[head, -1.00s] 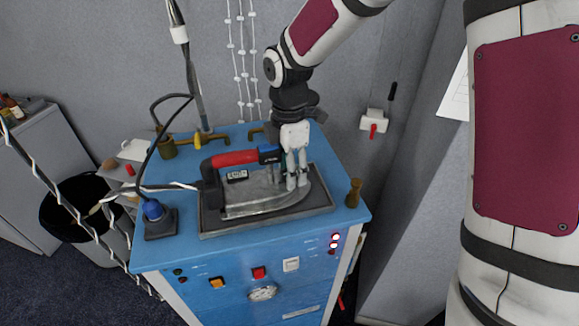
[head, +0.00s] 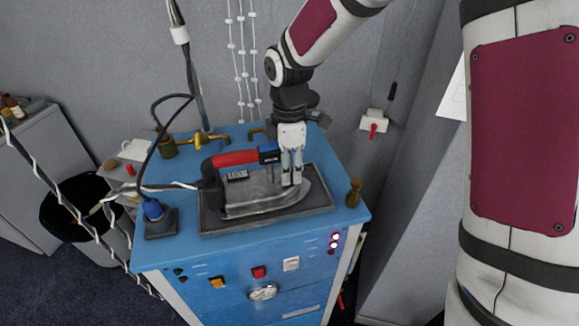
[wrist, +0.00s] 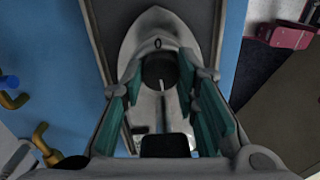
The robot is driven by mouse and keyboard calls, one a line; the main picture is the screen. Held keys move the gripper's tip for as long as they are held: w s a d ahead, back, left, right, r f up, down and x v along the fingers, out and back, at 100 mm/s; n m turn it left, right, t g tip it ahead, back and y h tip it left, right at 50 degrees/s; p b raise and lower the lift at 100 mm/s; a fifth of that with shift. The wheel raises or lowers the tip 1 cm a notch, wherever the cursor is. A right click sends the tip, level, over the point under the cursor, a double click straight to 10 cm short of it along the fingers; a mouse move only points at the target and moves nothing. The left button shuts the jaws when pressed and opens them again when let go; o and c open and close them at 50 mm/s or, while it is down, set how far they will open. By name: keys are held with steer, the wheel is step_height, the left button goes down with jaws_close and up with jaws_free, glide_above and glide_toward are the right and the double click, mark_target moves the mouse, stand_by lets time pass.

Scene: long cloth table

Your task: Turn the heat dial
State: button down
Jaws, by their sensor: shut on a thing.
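A grey metal iron (head: 250,197) with a red and black handle (head: 235,158) lies flat on a dark tray (head: 325,206) on a blue workstation. Its heat dial (wrist: 161,69) shows in the wrist view as a dark round knob on the iron's top, below a "0" mark. A thin white line shows near its lower part; I cannot read the setting. My gripper (head: 291,184) points straight down on the iron's front part. In the wrist view its teal-padded fingers (wrist: 161,78) are on both sides of the dial, shut on it. In the head view the fingers hide the dial.
The blue workstation (head: 180,240) has switches and a gauge (head: 263,292) on its front. A small brown peg (head: 354,193) stands to the right. A dark bin (head: 75,215) is at the left.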

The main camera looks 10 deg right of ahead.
steer(key=c, duration=1.2)
jaws_free()
step_height(320, 180, up, 12)
steer(key=shift+w, duration=0.1)
